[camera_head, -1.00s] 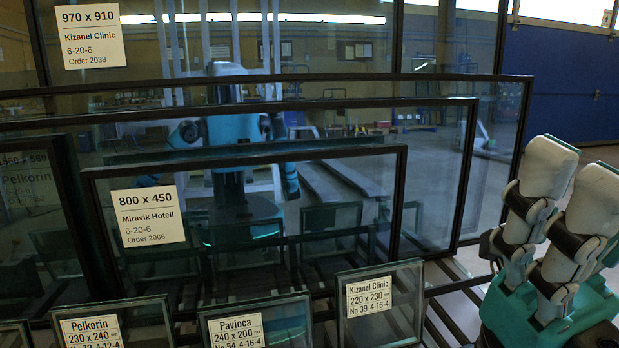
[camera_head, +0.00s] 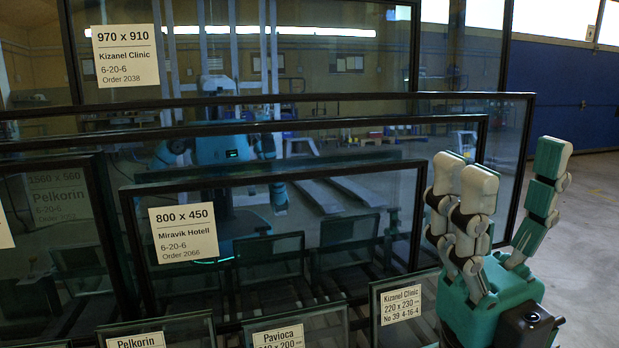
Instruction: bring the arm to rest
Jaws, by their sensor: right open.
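My right gripper (camera_head: 508,185) stands at the right of the head view, fingers pointing up. Its teal and off-white fingers are spread: two close together on the left, one apart on the right. It is open, with nothing seen between the fingers. Its left fingers overlap the right edges of the framed glass panes in the picture; I cannot tell whether they touch. The pane labelled 800 x 450 Miravik Hotell (camera_head: 290,225) stands upright to its left. My left gripper is not in view; a robot shape shows only as a reflection in the glass.
Larger panes stand behind, one labelled 970 x 910 (camera_head: 340,40). A dark pane labelled Pelkorin (camera_head: 60,245) is at left. Small panes stand in front: Kizanel Clinic (camera_head: 401,303), Pavioca (camera_head: 278,338) and Pelkorin (camera_head: 135,340). Open floor (camera_head: 590,230) lies to the right.

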